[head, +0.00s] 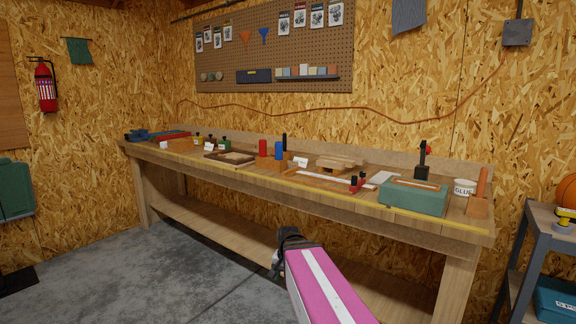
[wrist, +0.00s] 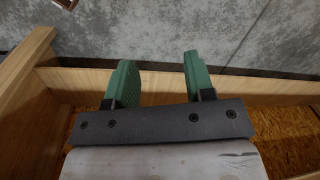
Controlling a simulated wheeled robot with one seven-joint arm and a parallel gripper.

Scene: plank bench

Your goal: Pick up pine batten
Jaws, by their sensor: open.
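A thin pale wooden strip (head: 417,184), which looks like the pine batten, lies on top of a teal box (head: 413,198) at the right part of the bench top. It is too small to be sure. My gripper (wrist: 158,78) shows two green fingers set apart, with nothing between them. In the head view my gripper (head: 287,240) is in front of the bench, lower than its top and left of the strip; its fingers are hard to make out there. The batten does not show in the wrist view.
The plank bench (head: 240,181) holds stacked wood pieces (head: 335,162), a red-and-black clamp (head: 357,184), a glue pot (head: 464,187) and a wooden block with a handle (head: 478,206). A grey shelf cart (head: 545,235) stands at the right. Concrete floor (head: 130,275) is clear at the left.

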